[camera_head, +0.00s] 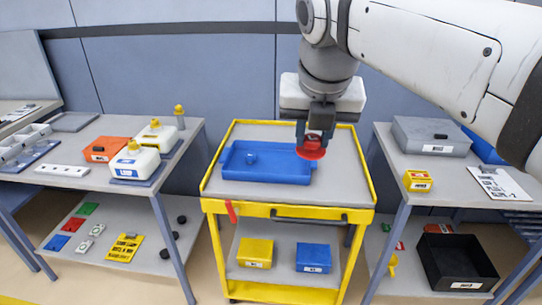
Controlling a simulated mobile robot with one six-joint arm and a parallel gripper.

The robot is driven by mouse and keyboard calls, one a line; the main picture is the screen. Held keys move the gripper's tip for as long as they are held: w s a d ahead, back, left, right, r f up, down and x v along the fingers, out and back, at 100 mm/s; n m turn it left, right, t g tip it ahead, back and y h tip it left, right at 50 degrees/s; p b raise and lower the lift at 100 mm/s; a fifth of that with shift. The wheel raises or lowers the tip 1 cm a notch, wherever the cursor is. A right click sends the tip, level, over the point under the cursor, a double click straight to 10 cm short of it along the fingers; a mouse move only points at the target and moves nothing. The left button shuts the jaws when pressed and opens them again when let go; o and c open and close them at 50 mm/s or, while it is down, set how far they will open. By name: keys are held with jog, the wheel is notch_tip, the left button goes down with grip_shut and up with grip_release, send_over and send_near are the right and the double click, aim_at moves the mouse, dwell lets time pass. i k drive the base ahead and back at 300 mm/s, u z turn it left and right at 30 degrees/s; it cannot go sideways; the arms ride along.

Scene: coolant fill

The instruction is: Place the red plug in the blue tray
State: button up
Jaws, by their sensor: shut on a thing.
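My gripper (316,128) is shut on the red plug (311,150), whose wide red disc faces down. The plug is at the right end of the blue tray (267,174) in the picture; I cannot tell how high it is above the tray or whether it touches it. The blue tray lies on the grey top of the yellow cart (340,190).
Left bench: white jugs (134,162) with yellow caps and an orange box (103,149). Right bench: a grey case (431,137) and a small yellow box (418,181). A red strip (231,211) hangs at the cart's front edge. The cart top's right side is clear.

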aim_at(286, 165)
jog(key=z, duration=0.05)
jog(key=i, duration=1)
jog(key=u, duration=0.05)
